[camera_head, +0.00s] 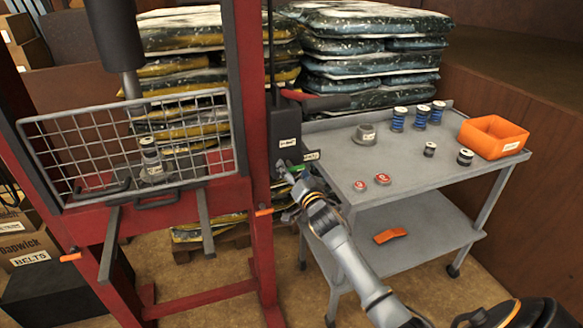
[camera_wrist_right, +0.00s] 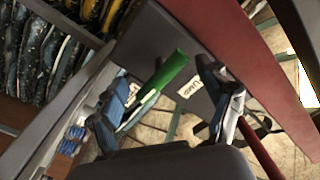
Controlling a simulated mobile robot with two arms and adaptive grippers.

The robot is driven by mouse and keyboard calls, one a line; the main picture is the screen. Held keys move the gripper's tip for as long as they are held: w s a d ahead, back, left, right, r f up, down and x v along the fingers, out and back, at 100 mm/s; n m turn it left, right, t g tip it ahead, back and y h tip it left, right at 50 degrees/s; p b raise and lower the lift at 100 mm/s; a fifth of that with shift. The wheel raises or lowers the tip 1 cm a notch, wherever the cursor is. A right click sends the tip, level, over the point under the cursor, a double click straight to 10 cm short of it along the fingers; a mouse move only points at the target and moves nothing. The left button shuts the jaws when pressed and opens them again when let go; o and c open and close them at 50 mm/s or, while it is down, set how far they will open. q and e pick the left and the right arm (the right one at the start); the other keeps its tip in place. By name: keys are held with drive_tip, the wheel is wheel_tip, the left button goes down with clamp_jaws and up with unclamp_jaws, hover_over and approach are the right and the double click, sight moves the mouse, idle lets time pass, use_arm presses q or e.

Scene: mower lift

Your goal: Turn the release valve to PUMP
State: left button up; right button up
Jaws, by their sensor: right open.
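The release valve's green lever (camera_wrist_right: 165,75) slants between the fingers of my right gripper (camera_wrist_right: 165,105), with its lower end close to the left finger. In the head view, a small part of the green lever (camera_head: 298,168) shows at the gripper tip. My right gripper (camera_head: 290,176) is open, in front of the dark pump box (camera_head: 285,122) on the red press post. A white label (camera_wrist_right: 189,89), apparently PUMP, lies right of the lever; another label (camera_wrist_right: 121,82) is partly hidden behind the left finger. I cannot tell whether a finger touches the lever. My left gripper is not in view.
A grey cart (camera_head: 335,165) stands close right of my arm, with spools, red discs and an orange bin (camera_head: 492,137) on top. The red press frame (camera_head: 256,215) and its wire guard (camera_head: 130,145) are left. Stacked bags (camera_head: 365,50) stand behind.

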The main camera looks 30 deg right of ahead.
drive_tip(key=shift+x, duration=1.1)
